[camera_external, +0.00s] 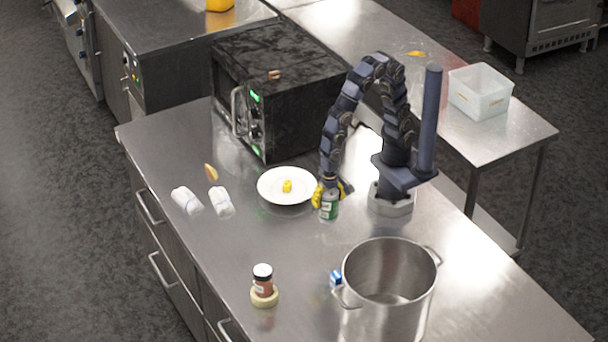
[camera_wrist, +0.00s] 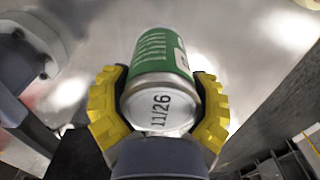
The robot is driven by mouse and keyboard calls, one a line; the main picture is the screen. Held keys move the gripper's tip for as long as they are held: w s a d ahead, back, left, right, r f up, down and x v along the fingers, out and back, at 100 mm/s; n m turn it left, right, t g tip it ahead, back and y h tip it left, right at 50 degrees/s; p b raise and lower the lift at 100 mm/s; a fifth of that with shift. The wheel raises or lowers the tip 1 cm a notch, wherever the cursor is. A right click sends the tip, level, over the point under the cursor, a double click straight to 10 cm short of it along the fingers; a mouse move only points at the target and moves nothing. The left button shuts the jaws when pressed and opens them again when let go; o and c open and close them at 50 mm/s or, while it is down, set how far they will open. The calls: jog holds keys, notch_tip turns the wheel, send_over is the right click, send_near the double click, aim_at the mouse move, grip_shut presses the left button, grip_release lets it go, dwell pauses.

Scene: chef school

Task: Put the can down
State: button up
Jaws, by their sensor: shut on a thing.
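The can (camera_external: 328,210) is green and silver. It is at the right of the white plate, close to the counter top; I cannot tell whether it touches the counter. My gripper (camera_external: 328,193), with yellow fingers, is shut on its upper part from above.
The plate (camera_external: 268,196) holds a small yellow piece. A black oven (camera_external: 280,90) is behind. The counter's middle is clear.

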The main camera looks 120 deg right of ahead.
jog(key=shift+s+d+r, duration=0.1)
jog(key=shift+s+d, duration=0.05)
jog(key=shift+d, duration=0.05)
jog(key=d, duration=1.5)
jog(key=w+d+f, duration=0.1)
jog(key=w+f, duration=0.2)
jog(key=w, duration=0.1)
jog(key=w+d+f, duration=0.1)
jog(key=w+f, duration=0.2)
jog(key=w, duration=0.2)
jog(key=w+d+f, duration=0.1)
jog(key=w+f, duration=0.3)
jog(key=shift+w, duration=0.15)
jog(key=shift+f, duration=1.45)
